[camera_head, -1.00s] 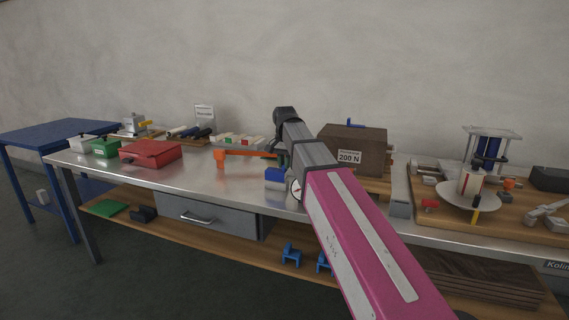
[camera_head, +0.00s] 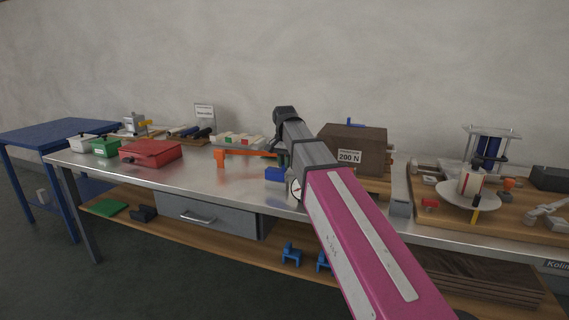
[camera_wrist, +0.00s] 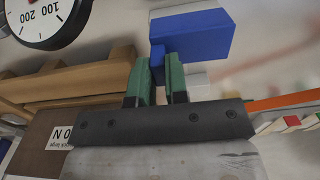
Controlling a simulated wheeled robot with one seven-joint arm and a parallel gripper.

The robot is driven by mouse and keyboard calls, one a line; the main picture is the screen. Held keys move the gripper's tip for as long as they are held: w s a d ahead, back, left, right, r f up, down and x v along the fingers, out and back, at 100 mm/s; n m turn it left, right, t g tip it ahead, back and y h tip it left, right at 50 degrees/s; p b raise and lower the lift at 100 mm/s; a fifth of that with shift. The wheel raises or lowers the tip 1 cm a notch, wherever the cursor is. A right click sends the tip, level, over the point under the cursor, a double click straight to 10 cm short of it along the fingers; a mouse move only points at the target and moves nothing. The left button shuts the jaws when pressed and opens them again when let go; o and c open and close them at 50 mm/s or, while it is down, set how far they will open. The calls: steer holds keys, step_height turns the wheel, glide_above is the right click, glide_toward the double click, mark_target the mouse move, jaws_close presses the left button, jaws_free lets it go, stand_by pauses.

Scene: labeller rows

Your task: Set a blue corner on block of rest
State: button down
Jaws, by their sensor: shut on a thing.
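My gripper (camera_wrist: 160,78) shows two green jaws in the wrist view, closed on a small blue piece (camera_wrist: 157,54). A larger blue block (camera_wrist: 198,36) with a white face lies just beyond the jaws; I cannot tell whether it is one part with the held piece. In the head view a blue block (camera_head: 276,174) shows beside my arm's end, low over the steel bench, and my jaws are mostly hidden by the arm. Blue corner-like pieces (camera_head: 290,256) stand on the lower shelf. I cannot pick out the block of rest for certain.
A brown box marked 200 N (camera_head: 352,150) stands on wood right of my arm. A dial gauge (camera_wrist: 45,18) is close by in the wrist view. An orange bar (camera_head: 245,154) lies left of the jaws. A red box (camera_head: 150,153) sits farther left, with clear bench (camera_head: 200,180) between.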

mark_target(284, 171)
steer(key=shift+f, duration=2.05)
steer(key=c, duration=1.1)
jaws_free()
steer(key=shift+o, duration=0.2)
step_height(284, 171, up, 9)
steer(key=shift+r, duration=0.9)
